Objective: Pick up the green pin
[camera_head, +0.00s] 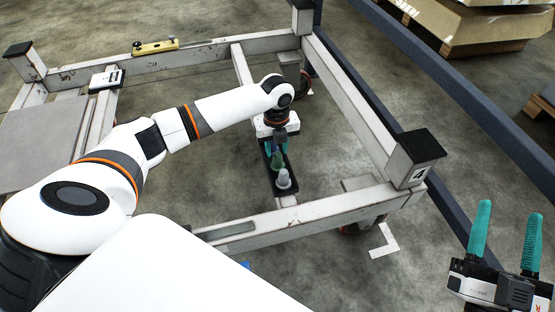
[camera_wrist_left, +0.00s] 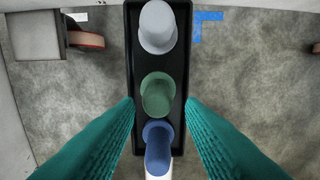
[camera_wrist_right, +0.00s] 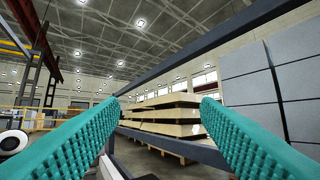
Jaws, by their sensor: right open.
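The green pin (camera_wrist_left: 157,95) stands in the middle of a narrow black tray (camera_wrist_left: 134,70), between a white pin (camera_wrist_left: 157,28) and a blue pin (camera_wrist_left: 158,145). In the head view the green pin (camera_head: 277,161) shows just below my left gripper (camera_head: 275,146), with the white pin (camera_head: 283,180) nearer. The blue pin is hard to make out there. My left gripper is open above the tray, its teal fingers on either side in the left wrist view, not closed on a pin. My right gripper (camera_head: 507,208) is open and empty at the lower right, far from the tray.
The trolley's pale metal frame (camera_head: 300,218) surrounds the tray, with a black-capped corner post (camera_head: 415,158) to the right. A yellow level (camera_head: 155,47) and a small white device (camera_head: 106,79) lie on the left side. A dark blue rail (camera_head: 440,85) runs along the right.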

